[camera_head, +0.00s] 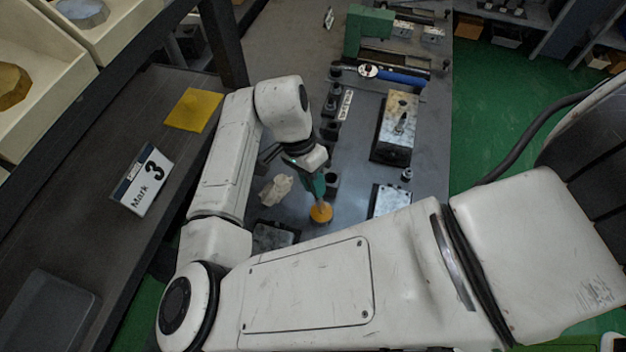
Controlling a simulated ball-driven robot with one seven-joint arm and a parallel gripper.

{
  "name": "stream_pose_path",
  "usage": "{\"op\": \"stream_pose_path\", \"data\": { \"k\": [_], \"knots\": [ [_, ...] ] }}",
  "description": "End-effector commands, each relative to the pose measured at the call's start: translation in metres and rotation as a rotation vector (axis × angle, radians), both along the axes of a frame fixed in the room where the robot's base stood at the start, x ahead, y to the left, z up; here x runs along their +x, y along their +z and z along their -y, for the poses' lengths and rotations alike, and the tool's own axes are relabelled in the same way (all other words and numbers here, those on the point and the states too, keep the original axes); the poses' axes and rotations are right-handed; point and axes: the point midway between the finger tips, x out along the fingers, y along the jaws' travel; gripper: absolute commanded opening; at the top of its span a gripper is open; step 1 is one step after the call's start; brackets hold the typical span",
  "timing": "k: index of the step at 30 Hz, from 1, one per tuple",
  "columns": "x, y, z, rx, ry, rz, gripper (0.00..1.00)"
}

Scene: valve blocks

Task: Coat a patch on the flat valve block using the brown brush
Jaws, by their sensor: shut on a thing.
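My gripper (310,172) is above the grey workbench, shut on a slim tool that looks like the brush. Teal-green shows at the grip; I cannot make out a brown handle. The tool's lower end is at a round orange thing (321,213), either touching or just above it; I cannot tell which. A block with a rusty, pale top and an upright stud (397,125) stands to the right. A lower, pale-topped block (388,200) lies nearer, partly hidden by my arm. I cannot tell for sure which is the flat valve block.
A crumpled beige cloth (276,190) lies left of my gripper. A dark block (272,235) is partly covered by my arm. Several dark fittings (332,104) line the bench. A blue-handled tool (400,77) and a green vise (368,30) are at the back.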

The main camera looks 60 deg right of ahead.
Motion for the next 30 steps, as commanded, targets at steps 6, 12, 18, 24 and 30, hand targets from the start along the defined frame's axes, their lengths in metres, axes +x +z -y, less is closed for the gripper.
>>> {"op": "stream_pose_path", "data": {
  "k": [6,12,18,24,30],
  "knots": [
    [-0.0001,-0.0028,0.0,0.0,0.0,0.0,0.0],
    [0.0,-0.0051,0.0,0.0,0.0,0.0,0.0],
    [-0.0001,-0.0072,0.0001,0.0,0.0,0.0,0.0],
    [-0.0001,-0.007,0.0,0.0,0.0,0.0,0.0],
    [-0.0002,-0.0072,0.0,0.0,0.0,0.0,0.0]
  ]
}}
